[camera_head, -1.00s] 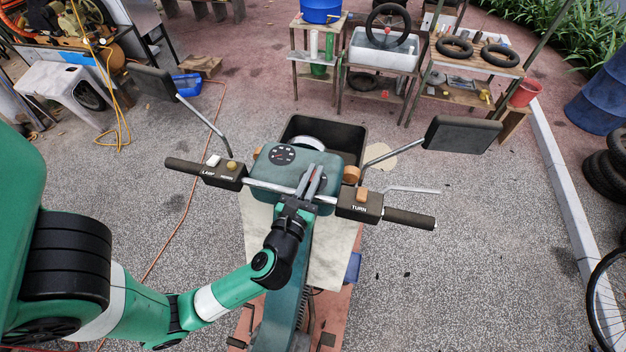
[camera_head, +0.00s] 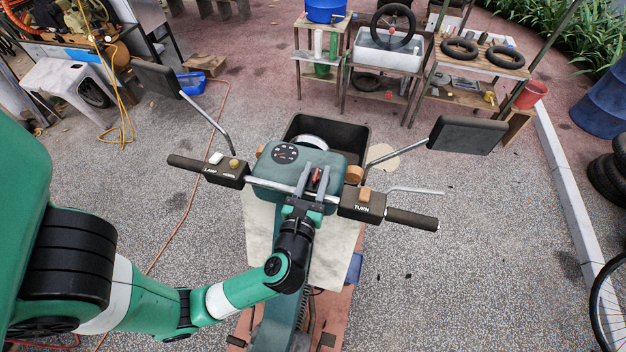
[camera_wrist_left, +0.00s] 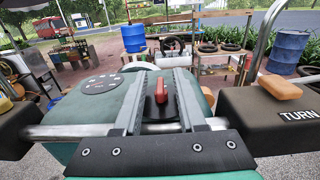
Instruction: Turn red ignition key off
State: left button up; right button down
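The red ignition key (camera_head: 317,176) stands on the teal console (camera_head: 267,172) of the scooter, right of the round gauge. In the left wrist view the red key (camera_wrist_left: 161,90) shows between the two fingers, standing upright on a dark base. My left gripper (camera_head: 314,172) is open, its fingers on either side of the key with gaps visible on both sides; it also shows in the left wrist view (camera_wrist_left: 160,82). I cannot tell how far down the fingers reach beside the key. My right gripper is not in view.
The chrome handlebar runs under the gripper. The lamp and horn switch box (camera_head: 227,172) is at left, the turn switch box (camera_head: 361,203) at right. Mirrors (camera_head: 466,135) rise on both sides. A dark front basket (camera_head: 345,135) lies beyond the console.

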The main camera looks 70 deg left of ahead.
pick_arm(q)
jog(key=b+v, duration=0.2)
jog(key=v, duration=0.9)
jog(key=shift+d, duration=0.15)
jog(key=shift+s, duration=0.15)
